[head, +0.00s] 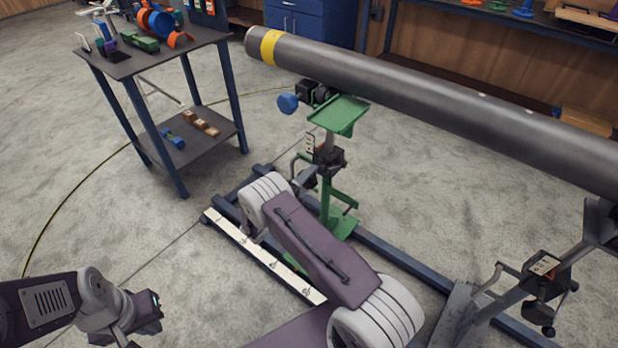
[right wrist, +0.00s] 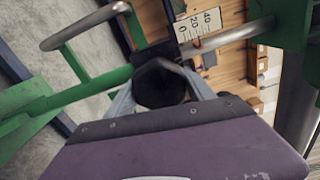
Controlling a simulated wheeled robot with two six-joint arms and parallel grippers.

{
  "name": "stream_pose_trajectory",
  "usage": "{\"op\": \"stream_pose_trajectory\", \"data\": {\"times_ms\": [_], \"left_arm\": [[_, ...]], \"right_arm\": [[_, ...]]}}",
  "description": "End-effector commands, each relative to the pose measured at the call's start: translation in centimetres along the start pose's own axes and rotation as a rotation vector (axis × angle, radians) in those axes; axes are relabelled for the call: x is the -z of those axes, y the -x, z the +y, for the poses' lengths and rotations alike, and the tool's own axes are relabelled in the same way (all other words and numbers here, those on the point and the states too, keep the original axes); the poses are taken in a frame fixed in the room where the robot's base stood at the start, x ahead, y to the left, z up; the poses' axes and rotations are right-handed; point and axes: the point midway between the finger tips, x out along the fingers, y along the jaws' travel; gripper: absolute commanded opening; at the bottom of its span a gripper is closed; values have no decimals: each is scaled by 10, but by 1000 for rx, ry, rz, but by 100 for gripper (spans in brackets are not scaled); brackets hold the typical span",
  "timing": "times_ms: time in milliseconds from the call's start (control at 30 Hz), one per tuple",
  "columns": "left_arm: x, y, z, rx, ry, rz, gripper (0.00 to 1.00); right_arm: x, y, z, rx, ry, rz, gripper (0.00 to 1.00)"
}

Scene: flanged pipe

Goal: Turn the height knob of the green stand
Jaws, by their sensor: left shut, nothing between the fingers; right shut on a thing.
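The green stand (head: 340,116) stands under the left end of the grey pipe (head: 400,82), its plate just below the pipe. A black clamp block (head: 328,158) sits on its post beside a small scale label (head: 310,144). In the right wrist view, the black height knob (right wrist: 160,84) is between the fingers of my right gripper (right wrist: 162,92), which is shut on it. In the head view my right arm mostly hides that gripper and the knob. My left gripper (head: 154,304) is shut and empty at the lower left, away from the stand.
A blue knob (head: 288,103) is near the stand's top. A second stand with a black clamp (head: 545,275) is at right. A dark rail (head: 385,255) runs along the floor. A side table (head: 120,66) with colored parts stands at the back left.

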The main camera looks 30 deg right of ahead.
Motion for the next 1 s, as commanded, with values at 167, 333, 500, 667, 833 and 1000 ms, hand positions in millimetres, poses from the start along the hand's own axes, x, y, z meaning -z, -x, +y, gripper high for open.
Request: {"op": "stream_pose_trajectory", "data": {"times_ms": [167,333,500,667,833,1000], "left_arm": [[0,3,0,0,0,0,0],[0,5,0,0,0,0,0],[1,6,0,0,0,0,0],[1,6,0,0,0,0,0],[1,6,0,0,0,0,0],[1,6,0,0,0,0,0]], "right_arm": [[0,0,0,-2,123,0,22],[0,0,0,-2,207,0,22],[0,0,0,-2,258,-1,22],[0,0,0,-2,282,-1,22],[0,0,0,-2,288,-1,22],[0,0,0,-2,288,-1,22]]}}
